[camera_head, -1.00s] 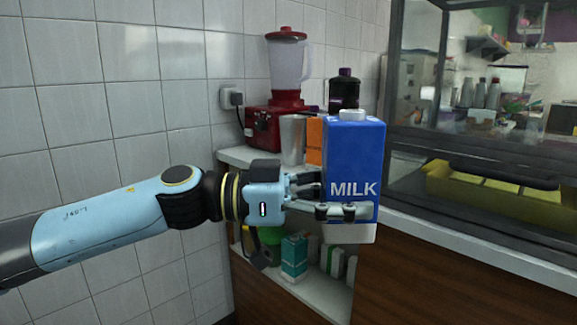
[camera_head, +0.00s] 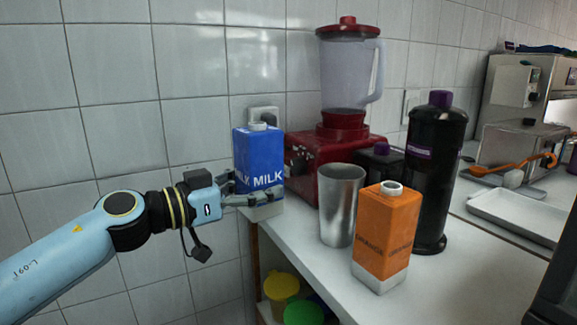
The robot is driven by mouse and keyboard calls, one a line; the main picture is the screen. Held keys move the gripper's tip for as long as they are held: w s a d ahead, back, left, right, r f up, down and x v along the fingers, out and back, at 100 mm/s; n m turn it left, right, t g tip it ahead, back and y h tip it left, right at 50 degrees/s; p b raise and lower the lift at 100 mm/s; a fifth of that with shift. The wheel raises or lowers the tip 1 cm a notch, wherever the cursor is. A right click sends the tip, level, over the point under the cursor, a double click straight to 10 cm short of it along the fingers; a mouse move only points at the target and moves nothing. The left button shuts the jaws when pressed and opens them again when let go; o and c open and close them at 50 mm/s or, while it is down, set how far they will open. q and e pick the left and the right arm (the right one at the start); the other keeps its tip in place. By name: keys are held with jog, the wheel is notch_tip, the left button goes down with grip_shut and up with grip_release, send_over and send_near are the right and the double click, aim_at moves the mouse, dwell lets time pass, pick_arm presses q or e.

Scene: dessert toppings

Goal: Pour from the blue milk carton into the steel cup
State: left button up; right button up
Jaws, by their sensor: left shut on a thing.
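The blue milk carton (camera_head: 260,153) is upright at the left end of the counter, with its white cap on top. My left gripper (camera_head: 248,199) is shut on its lower part, with fingers across the front. Whether the carton's base touches the counter I cannot tell. The steel cup (camera_head: 340,207) stands upright on the counter to the right of the carton, with a clear gap between them. Its inside is mostly hidden. My right gripper is not in view.
An orange carton (camera_head: 386,240) stands just right of the cup. A red blender (camera_head: 345,85) is behind the cup, and a black bottle (camera_head: 434,175) is further right. A white tray (camera_head: 522,213) lies at the right. Colored lids show on the shelf below.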

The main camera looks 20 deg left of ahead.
pick_arm(q)
jog(key=w+n+y+p, duration=0.1)
jog(key=w+y+p, duration=0.1)
jog(key=w+f+n+t+y+p, duration=0.1)
jog(key=w+y+p, duration=0.1)
jog(key=w+d+f+n+t+y+p, duration=0.1)
jog(key=w+n+p, duration=0.1)
jog(key=w, duration=0.1)
jog(key=shift+f+y, duration=0.2)
jog(key=shift+y, duration=0.2)
jog(key=shift+w+d+f+n+y+p, duration=0.15)
jog(key=shift+w+d+f+p, duration=0.2)
jog(key=shift+d+p, duration=0.15)
jog(key=shift+w+d+f+n+y+p, duration=0.2)
jog(key=shift+d+f+p, duration=0.15)
jog(key=shift+d, duration=0.2)
jog(key=shift+d+f, duration=0.1)
jog(key=shift+d, duration=0.15)
jog(key=r+m, duration=0.1)
jog(key=a+m, duration=0.1)
jog(key=m, duration=0.1)
jog(key=shift+w+a+r+m, duration=0.15)
jog(key=shift+a+r+m, duration=0.1)
jog(key=shift+r, duration=0.15)
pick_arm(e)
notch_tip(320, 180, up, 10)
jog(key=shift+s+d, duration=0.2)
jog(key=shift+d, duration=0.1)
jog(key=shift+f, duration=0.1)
